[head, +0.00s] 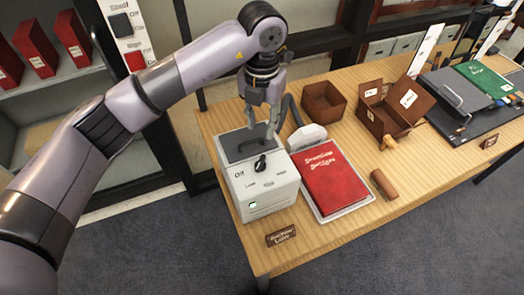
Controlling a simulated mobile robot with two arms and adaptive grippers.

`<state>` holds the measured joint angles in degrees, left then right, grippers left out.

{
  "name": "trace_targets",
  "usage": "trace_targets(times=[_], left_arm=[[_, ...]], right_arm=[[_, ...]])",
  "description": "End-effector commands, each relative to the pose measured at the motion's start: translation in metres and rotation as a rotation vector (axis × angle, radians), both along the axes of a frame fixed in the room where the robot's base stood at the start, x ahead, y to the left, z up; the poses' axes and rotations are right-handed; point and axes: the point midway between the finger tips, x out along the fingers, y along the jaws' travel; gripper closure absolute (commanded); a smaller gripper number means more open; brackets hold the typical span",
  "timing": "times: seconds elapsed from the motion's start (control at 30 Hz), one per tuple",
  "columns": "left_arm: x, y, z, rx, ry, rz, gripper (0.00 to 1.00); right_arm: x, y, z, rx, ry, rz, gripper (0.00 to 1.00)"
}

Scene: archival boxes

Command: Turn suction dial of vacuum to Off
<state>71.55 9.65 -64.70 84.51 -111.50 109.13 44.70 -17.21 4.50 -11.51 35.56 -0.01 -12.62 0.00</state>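The vacuum is a white box (262,207) at the near left end of the wooden table, with a dark panel on its top. Its black suction dial (261,163) sits on the sloped front, with "Off" printed to its left and other setting labels below and to the right. The dial's exact pointing direction is too small to tell. My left gripper (261,132) hangs fingers-down just above and behind the dial, over the dark panel. Its fingers are apart with nothing seen between them. It appears clear of the dial. My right gripper is out of view.
A red book (335,184) lies in a white tray right of the vacuum. A brown roll (384,184), open brown boxes (324,102) and a green folder (486,79) are farther right. A nameplate (281,236) lies before the vacuum. Shelves with red binders stand at left.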

Motion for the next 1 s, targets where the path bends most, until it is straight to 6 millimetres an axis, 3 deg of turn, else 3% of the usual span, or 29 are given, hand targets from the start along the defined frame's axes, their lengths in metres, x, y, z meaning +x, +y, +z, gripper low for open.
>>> trace_targets(times=[0.1,0.5,0.7,1.0], left_arm=[[-0.002,0.0,-0.024,0.001,0.007,0.001,0.68],[-0.002,0.0,-0.105,0.0,0.004,-0.001,0.68],[0.0,0.0,-0.125,-0.002,0.001,-0.001,0.68],[-0.001,0.0,-0.13,-0.002,0.001,-0.002,0.68]], right_arm=[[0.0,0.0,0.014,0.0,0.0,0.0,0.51],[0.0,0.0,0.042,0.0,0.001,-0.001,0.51],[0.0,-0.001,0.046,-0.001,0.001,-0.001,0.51],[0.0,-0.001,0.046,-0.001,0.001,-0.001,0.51]])
